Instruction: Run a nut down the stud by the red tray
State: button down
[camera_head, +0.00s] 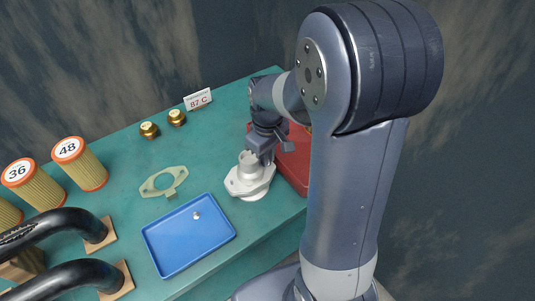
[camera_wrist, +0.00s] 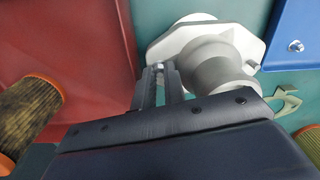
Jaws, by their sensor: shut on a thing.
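The white metal housing (camera_head: 250,181) with a flat flange stands on the teal bench, left of the red tray (camera_head: 293,164). In the wrist view the housing (camera_wrist: 215,62) lies just past my fingers, with the red tray (camera_wrist: 70,45) to the left. My gripper (camera_wrist: 160,74) is shut on a small shiny nut (camera_wrist: 158,67), at the flange edge on the red tray's side. The stud is hidden by the fingers, so I cannot tell whether the nut touches it. In the head view my gripper (camera_head: 262,152) is partly behind the housing's neck.
A blue tray (camera_head: 188,240) holds one small nut (camera_head: 196,215). A pale green gasket (camera_head: 163,183), two brass caps (camera_head: 149,129), a sign reading 87 C (camera_head: 198,99), numbered filters (camera_head: 80,163) and black hoses (camera_head: 60,232) occupy the bench.

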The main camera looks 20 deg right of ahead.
dwell(0.3)
jog(key=c, duration=1.4)
grip_release()
jog(key=shift+d, duration=0.1)
jog(key=shift+c, duration=0.7)
jog(key=shift+o, duration=0.4)
